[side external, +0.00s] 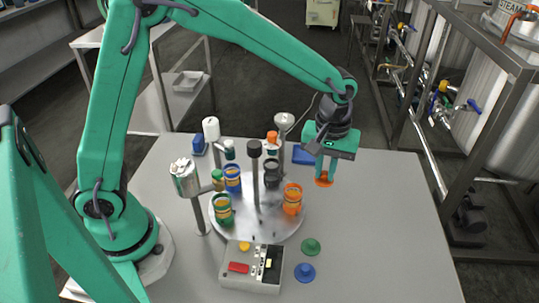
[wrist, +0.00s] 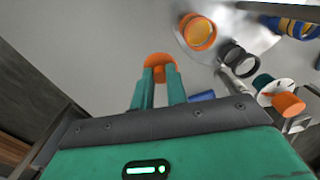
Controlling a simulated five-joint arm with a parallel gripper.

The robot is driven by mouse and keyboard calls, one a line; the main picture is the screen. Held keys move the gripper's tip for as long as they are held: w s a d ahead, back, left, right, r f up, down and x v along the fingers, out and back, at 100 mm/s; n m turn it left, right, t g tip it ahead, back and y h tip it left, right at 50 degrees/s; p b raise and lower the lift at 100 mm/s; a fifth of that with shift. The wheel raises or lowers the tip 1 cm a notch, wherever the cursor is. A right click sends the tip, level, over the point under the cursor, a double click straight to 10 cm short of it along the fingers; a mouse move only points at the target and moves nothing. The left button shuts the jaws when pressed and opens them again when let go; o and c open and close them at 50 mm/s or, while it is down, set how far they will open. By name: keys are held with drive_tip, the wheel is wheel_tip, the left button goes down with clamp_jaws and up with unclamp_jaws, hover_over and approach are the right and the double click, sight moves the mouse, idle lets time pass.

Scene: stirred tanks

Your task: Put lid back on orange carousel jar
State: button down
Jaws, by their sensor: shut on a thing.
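The orange lid (side external: 324,180) is held between the fingertips of my gripper (side external: 325,168), which is shut on it. The lid also shows at the fingertips in the wrist view (wrist: 160,66). The gripper points down and holds the lid above the table, to the right of the carousel. The orange jar (side external: 292,201) stands open-topped at the right side of the round carousel (side external: 265,228). In the wrist view the orange jar (wrist: 199,33) shows a yellowish inside and stands apart from the lid.
Dark, blue and green jars (side external: 222,210) also stand on the carousel around a central post (side external: 255,170). A control box (side external: 252,267) sits at the front, with a green lid (side external: 311,246) and a blue lid (side external: 305,272) beside it. The table's right side is clear.

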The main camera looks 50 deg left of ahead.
idle(0.5)
drive_tip(key=s+a+r+m, duration=0.2)
drive_tip(key=s+a+r, duration=0.2)
drive_tip(key=s, duration=0.1)
drive_tip(key=shift+s+m, duration=0.2)
drive_tip(key=shift+m, duration=0.1)
drive_tip(key=shift+a+f, duration=0.1)
drive_tip(key=shift+f, duration=0.1)
drive_tip(key=shift+f, duration=3)
drive_tip(key=shift+f, duration=0.2)
idle(0.5)
drive_tip(key=c, duration=0.8)
unclamp_jaws()
drive_tip(key=shift+c, duration=0.2)
drive_tip(key=shift+r, duration=0.2)
wheel_tip(320, 180, up, 7)
drive_tip(key=shift+f, duration=0.2)
idle(0.7)
